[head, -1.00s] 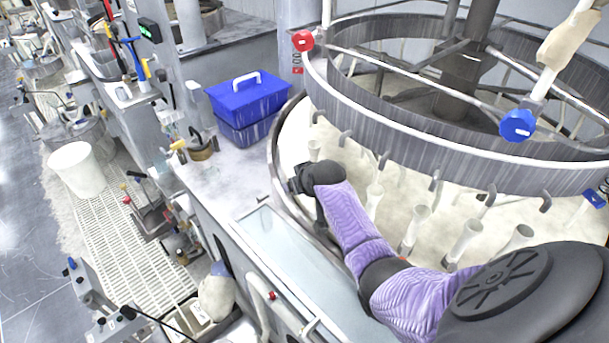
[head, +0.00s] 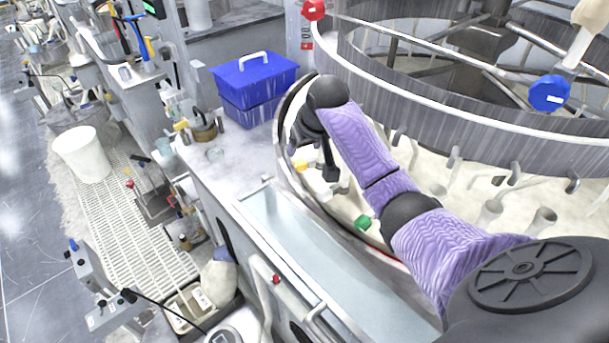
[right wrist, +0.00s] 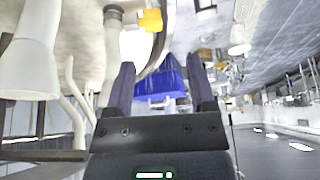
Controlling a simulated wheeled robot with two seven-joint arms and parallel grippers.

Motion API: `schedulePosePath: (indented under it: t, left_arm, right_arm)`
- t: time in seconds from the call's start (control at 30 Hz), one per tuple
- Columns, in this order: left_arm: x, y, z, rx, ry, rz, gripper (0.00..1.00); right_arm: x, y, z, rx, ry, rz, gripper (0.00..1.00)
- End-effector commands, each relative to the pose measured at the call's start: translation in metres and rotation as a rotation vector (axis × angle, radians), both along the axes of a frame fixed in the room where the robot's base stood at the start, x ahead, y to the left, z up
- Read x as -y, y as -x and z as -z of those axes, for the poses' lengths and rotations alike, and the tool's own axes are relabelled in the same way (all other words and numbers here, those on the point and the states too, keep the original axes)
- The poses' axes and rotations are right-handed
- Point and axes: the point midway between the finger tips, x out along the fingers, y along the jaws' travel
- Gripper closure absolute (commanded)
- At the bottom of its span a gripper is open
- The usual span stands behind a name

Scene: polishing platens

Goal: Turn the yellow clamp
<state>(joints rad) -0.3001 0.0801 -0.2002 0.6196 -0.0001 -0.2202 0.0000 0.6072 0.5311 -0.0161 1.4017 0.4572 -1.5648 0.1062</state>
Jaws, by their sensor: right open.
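The yellow clamp (head: 301,166) is a small bright yellow piece at the left inner edge of the round basin in the head view. It lies just beside my right gripper (head: 326,168), which is over that edge with its fingers pointing down. In the right wrist view the clamp (right wrist: 151,20) shows at the top, beyond the fingertips and left of the middle. My right gripper (right wrist: 161,64) is open, and its two dark fingers hold nothing. I cannot tell from the head view how high the fingers are above the clamp. My left gripper is not in view.
A large ring frame with a red knob (head: 313,10) and a blue knob (head: 548,93) is above the basin. A green knob (head: 362,222) is beside my right arm. White tubes (head: 488,215) stand in the basin.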

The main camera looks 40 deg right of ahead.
Motion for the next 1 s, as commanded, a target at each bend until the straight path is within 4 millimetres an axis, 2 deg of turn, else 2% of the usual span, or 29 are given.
schedulePosePath:
  t: [0.03, 0.17, 0.43, 0.6, 0.97, 1.0]
  left_arm:
    - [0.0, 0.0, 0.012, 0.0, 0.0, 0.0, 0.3]
    - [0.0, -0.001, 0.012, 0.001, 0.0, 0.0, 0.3]
    - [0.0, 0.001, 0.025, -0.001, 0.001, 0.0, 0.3]
    - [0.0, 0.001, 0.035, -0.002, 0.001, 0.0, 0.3]
    - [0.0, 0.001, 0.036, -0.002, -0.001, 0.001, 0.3]
    - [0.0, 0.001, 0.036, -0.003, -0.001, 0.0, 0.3]
  right_arm:
    - [0.005, 0.001, 0.002, -0.031, 0.005, 0.012, 0.29]
    - [0.007, 0.0, 0.004, -0.068, 0.001, 0.024, 0.29]
    - [0.011, -0.021, 0.059, -0.068, 0.0, 0.023, 0.29]
    - [0.013, -0.03, 0.081, -0.064, 0.001, 0.022, 0.29]
    - [0.014, -0.033, 0.086, -0.063, 0.003, 0.021, 0.29]
    - [0.014, -0.033, 0.086, -0.063, 0.003, 0.021, 0.34]
